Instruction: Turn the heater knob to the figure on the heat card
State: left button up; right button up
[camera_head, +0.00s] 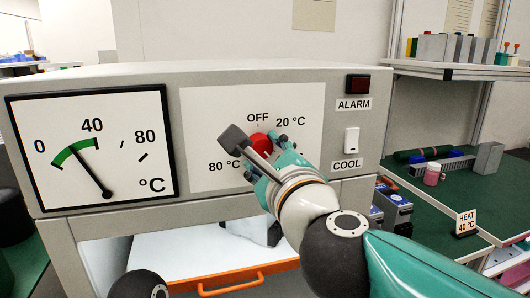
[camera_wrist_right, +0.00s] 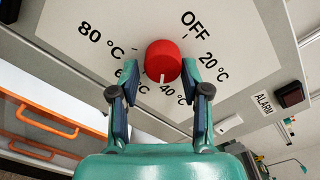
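The red heater knob (camera_head: 261,144) sits on a white dial plate (camera_head: 200,120) on the grey cabinet front. In the right wrist view the knob (camera_wrist_right: 163,62) has a white pointer line facing down, toward the 40 °C label (camera_wrist_right: 172,91); exact alignment is unclear. My right gripper (camera_head: 262,153) is at the knob; in its wrist view the gripper (camera_wrist_right: 159,70) has a finger on each side, with a gap on the left and the right fingertip close to or touching it. The heat card (camera_head: 466,222) reads "HEAT 40 °C".
A gauge (camera_head: 92,148) at left has its needle in the green band below 40. An alarm lamp (camera_head: 357,84) and a white cool switch (camera_head: 351,141) are right of the dial. An orange-edged drawer (camera_head: 230,282) is below. Shelves with parts stand at right.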

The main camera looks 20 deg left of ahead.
jog(key=shift+o, duration=1)
jog(key=shift+r, duration=0.15)
jog(key=shift+s, duration=0.1)
jog(key=shift+s+d+r, duration=0.1)
jog(key=shift+s+d, duration=0.05)
jog(key=shift+s, duration=0.1)
jog(key=v, duration=1.1)
jog(key=shift+f, duration=0.2)
jog(key=shift+s+d, duration=0.1)
